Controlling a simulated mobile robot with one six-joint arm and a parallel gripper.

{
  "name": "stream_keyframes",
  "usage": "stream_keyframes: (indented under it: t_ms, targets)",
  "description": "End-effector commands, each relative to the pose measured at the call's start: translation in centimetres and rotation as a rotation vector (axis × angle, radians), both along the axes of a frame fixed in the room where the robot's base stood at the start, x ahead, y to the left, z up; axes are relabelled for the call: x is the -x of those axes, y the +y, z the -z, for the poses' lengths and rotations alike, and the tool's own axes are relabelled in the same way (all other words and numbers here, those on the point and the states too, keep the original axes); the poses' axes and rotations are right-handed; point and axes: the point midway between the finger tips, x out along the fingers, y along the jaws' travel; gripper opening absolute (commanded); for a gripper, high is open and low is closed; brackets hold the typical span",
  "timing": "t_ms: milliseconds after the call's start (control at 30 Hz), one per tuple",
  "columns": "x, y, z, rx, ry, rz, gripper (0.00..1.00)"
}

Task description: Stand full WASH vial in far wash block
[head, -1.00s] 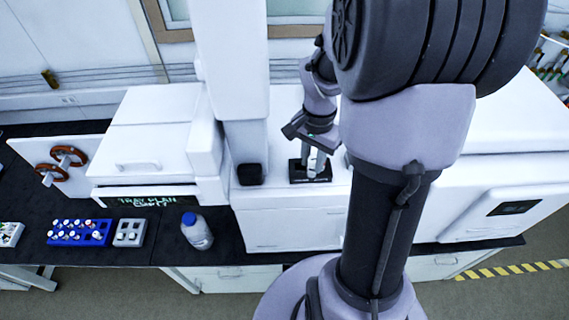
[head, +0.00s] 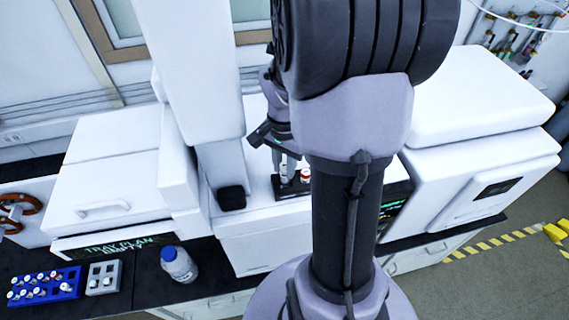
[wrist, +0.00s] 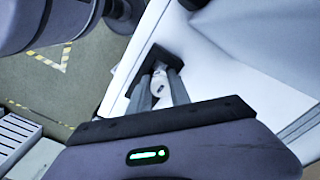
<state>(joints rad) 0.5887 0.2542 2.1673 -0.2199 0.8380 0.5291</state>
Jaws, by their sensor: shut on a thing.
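My gripper (head: 289,174) points down at a small black block (head: 280,192) on the ledge of the white instrument. In the wrist view the gripper's fingers (wrist: 160,92) are shut on a small white-capped vial (wrist: 160,79), with the dark block (wrist: 143,66) around and below it. I cannot tell whether the vial's base is seated in the block. A red-capped vial (head: 305,175) stands at the block's right, beside the fingers. The labels are too small to read, and my arm hides part of the block's right side.
A blue rack (head: 43,287) with several vials and a grey block (head: 103,278) lie on the dark bench at left. A blue-capped bottle (head: 179,265) stands by them. A white column (head: 188,70) rises left of my gripper, with a black part (head: 232,197) at its foot.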

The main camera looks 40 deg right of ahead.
Motion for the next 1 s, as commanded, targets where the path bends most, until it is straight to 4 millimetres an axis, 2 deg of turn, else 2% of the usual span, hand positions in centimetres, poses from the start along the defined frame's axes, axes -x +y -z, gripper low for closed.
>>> stream_keyframes:
  t_ms: [767,1000]
  targets:
    - [0.09,0.06,-0.22,0.000,0.000,0.000,0.00]
    - [0.06,0.07,0.60,0.000,0.000,0.000,0.00]
